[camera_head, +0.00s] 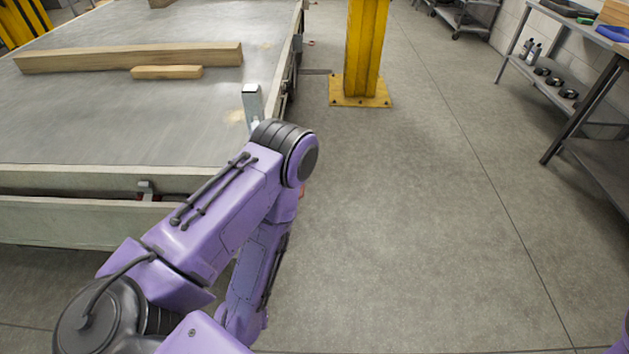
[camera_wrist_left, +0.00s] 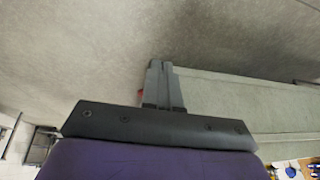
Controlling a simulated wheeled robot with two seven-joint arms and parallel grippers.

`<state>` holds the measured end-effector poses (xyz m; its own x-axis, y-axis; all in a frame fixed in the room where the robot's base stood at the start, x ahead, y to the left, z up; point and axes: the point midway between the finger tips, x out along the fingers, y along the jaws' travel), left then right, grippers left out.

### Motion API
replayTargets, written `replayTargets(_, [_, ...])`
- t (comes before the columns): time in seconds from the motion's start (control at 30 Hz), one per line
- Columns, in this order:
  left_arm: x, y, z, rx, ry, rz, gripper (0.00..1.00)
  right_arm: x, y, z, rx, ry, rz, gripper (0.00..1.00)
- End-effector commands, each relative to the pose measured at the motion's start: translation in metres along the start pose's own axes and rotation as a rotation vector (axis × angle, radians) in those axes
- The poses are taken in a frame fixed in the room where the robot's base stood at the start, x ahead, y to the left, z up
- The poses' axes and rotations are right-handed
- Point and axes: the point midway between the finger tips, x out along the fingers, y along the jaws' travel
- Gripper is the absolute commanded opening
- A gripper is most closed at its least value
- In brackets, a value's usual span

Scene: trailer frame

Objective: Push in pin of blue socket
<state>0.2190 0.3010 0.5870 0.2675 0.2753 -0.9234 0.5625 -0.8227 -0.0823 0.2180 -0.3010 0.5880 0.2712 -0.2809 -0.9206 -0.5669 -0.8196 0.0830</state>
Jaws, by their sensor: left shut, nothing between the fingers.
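My left gripper (camera_wrist_left: 160,66) is in the left wrist view, its two dark fingers shut together with nothing between them. It is beside the end of a pale grey trailer beam (camera_wrist_left: 240,100). A small patch of red (camera_wrist_left: 140,96) shows just left of the fingers, mostly hidden by them. In the head view my purple left arm reaches down past the trailer's right corner and hides the gripper. A sliver of red (camera_head: 302,192) shows beside the arm there. I cannot make out the blue socket or its pin in either view. My right gripper is not in view.
The flat trailer bed (camera_head: 90,110) fills the left, with a long wooden beam (camera_head: 130,57) and a short block (camera_head: 167,72) on it. A metal post (camera_head: 252,103) stands at its edge. A yellow column (camera_head: 363,50) stands behind. The floor (camera_head: 420,220) at right is clear.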

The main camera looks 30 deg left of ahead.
Motion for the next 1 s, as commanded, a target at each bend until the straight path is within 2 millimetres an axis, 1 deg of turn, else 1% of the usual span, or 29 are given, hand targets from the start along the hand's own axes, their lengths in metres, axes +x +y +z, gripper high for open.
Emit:
replayTargets(0.07, [0.013,0.018,-0.005,0.031,-0.016,0.03,0.0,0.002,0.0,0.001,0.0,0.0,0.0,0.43])
replayTargets(0.13, [0.034,0.048,-0.014,0.098,-0.056,0.082,0.0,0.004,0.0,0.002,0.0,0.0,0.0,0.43])
replayTargets(0.17, [0.044,0.064,-0.021,0.14,-0.078,0.111,0.0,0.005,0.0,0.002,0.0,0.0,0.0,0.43])
replayTargets(0.2, [0.058,0.089,-0.032,0.208,-0.109,0.154,0.0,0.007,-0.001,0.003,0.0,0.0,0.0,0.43])
replayTargets(0.27, [0.075,0.127,-0.056,0.332,-0.156,0.217,0.0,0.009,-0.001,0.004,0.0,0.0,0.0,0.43])
replayTargets(0.3, [0.082,0.15,-0.074,0.423,-0.185,0.254,0.0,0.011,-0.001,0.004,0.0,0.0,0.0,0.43])
replayTargets(0.37, [0.087,0.181,-0.106,0.566,-0.221,0.3,0.0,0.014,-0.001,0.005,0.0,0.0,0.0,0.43])
replayTargets(0.4, [0.086,0.198,-0.129,0.665,-0.241,0.323,0.0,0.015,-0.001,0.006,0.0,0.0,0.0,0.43])
replayTargets(0.47, [0.08,0.219,-0.167,0.815,-0.266,0.343,0.0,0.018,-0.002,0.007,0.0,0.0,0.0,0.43])
replayTargets(0.5, [0.072,0.23,-0.195,0.916,-0.281,0.347,0.0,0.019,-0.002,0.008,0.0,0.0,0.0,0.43])
replayTargets(0.57, [0.055,0.239,-0.237,1.064,-0.303,0.34,0.0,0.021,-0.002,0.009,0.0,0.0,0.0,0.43])
replayTargets(0.6, [0.042,0.241,-0.266,1.158,-0.318,0.326,0.0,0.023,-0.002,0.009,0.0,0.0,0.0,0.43])
replayTargets(0.63, [0.03,0.241,-0.286,1.223,-0.33,0.311,0.0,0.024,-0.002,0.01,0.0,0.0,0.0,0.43])
replayTargets(0.67, [0.018,0.239,-0.306,1.284,-0.342,0.295,0.0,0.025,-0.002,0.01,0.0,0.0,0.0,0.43])
replayTargets(0.7, [0.002,0.235,-0.33,1.357,-0.359,0.271,0.0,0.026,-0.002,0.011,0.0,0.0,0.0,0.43])
replayTargets(0.8, [-0.036,0.221,-0.376,1.495,-0.401,0.209,0.0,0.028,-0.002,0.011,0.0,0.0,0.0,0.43])
replayTargets(0.9, [-0.062,0.209,-0.403,1.571,-0.433,0.166,0.0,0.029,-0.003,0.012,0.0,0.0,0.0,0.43])
replayTargets(1.0, [-0.073,0.203,-0.413,1.603,-0.451,0.147,0.0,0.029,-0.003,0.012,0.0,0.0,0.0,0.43])
